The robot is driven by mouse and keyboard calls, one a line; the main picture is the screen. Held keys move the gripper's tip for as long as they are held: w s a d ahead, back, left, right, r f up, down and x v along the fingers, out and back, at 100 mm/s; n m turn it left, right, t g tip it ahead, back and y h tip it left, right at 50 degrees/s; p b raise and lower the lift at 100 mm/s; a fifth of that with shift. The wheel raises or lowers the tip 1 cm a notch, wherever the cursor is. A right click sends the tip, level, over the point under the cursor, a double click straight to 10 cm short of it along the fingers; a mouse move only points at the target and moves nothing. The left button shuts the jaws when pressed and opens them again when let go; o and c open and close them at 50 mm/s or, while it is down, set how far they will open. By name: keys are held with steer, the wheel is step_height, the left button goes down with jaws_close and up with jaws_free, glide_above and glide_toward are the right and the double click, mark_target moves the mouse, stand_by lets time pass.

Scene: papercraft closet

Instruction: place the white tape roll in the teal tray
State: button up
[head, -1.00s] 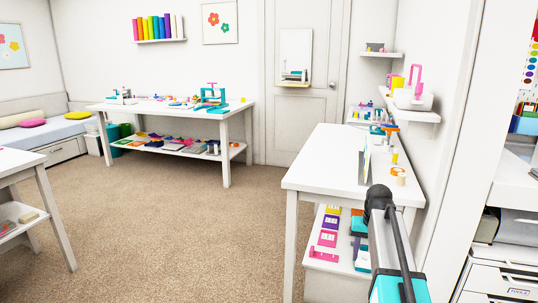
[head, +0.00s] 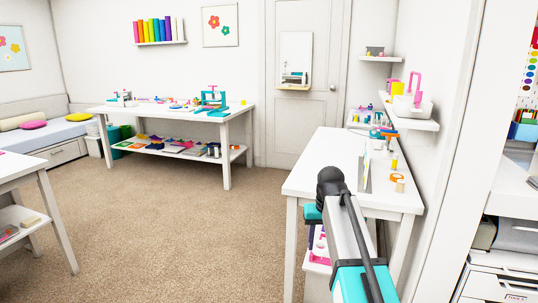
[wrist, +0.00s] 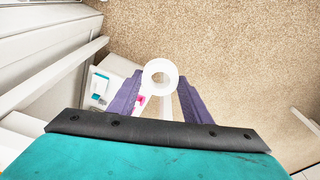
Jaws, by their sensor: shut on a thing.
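The white tape roll (wrist: 160,74) is a white ring with an open centre. In the wrist view it sits between the tips of my purple gripper fingers (wrist: 160,86), which are shut on it, over the beige carpet. In the head view my gripper (head: 317,238) hangs at the front of the right white table, below its top, partly hidden by my arm. The tape roll cannot be made out there. I cannot pick out a teal tray with certainty in either view.
The right white table (head: 318,160) has an upright thin panel, an orange roll (head: 397,178) and a yellow item (head: 394,162) on it. A lower shelf sits beneath. A cluttered white table (head: 135,110) stands at the back. Carpet (head: 180,225) between tables is clear.

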steer(key=s+r+p, duration=0.9)
steer(key=r+p, duration=0.4)
steer(key=p, duration=0.2)
steer(key=shift+p, duration=0.3)
steer(key=shift+a, duration=0.1)
stand_by(0.3)
